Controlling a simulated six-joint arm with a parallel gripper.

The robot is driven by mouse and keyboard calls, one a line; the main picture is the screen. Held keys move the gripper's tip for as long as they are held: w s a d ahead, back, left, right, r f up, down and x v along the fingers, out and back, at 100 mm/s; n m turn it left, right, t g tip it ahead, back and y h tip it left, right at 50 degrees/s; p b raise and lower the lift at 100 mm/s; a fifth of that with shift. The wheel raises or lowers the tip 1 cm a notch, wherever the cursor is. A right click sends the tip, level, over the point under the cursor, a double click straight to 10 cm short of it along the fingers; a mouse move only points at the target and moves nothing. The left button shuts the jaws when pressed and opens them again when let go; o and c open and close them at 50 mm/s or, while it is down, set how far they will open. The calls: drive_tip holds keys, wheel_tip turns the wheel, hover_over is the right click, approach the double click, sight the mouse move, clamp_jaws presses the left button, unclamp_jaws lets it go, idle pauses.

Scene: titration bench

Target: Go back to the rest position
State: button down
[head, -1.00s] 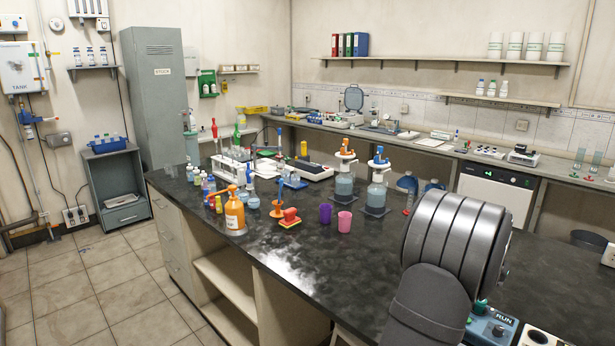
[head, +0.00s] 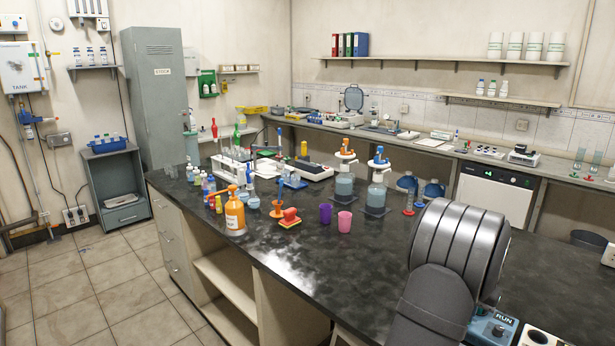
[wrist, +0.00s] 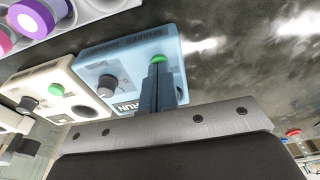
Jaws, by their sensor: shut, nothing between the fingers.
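My gripper (wrist: 158,82) is shut and empty in the wrist view. Its dark fingers lie in front of a blue box (wrist: 112,62), beside a green button (wrist: 158,59). I cannot tell whether the fingertips touch the button. In the head view my thick ridged arm fills the lower right, and the gripper is hidden behind it. The blue box with the word RUN also shows there (head: 494,326), partly covered by my arm.
A pale box (wrist: 40,85) with a green button stands beside the blue box. Pump bottles (head: 376,192), a pink cup (head: 344,221), a purple cup (head: 326,213) and an orange bottle (head: 234,213) stand on the black bench (head: 300,265). The bench's front middle is clear.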

drive_tip(key=shift+r, duration=0.1)
wheel_tip(320, 180, up, 14)
drive_tip(key=s+a+m+h, duration=0.1)
drive_tip(key=a+m+h, duration=0.1)
drive_tip(key=m, duration=0.9)
drive_tip(key=shift+a+r, duration=0.15)
drive_tip(key=shift+a, duration=0.2)
idle(0.8)
drive_tip(key=shift+s+a+m, duration=0.1)
drive_tip(key=shift+m, duration=0.2)
idle(0.4)
drive_tip(key=s+a+r+n+t, duration=0.3)
drive_tip(key=s+a+n, duration=0.5)
drive_tip(key=s+a, duration=1)
drive_tip(key=s+a+f+n+y, duration=0.1)
drive_tip(key=s+a+f+n, duration=0.6)
drive_tip(key=s+a, duration=0.6)
wheel_tip(320, 180, down, 3)
drive_tip(key=shift+s+a+r+n+t, duration=0.1)
drive_tip(key=shift+s+a+n+t, duration=0.1)
drive_tip(key=shift+a+n+t, duration=0.35)
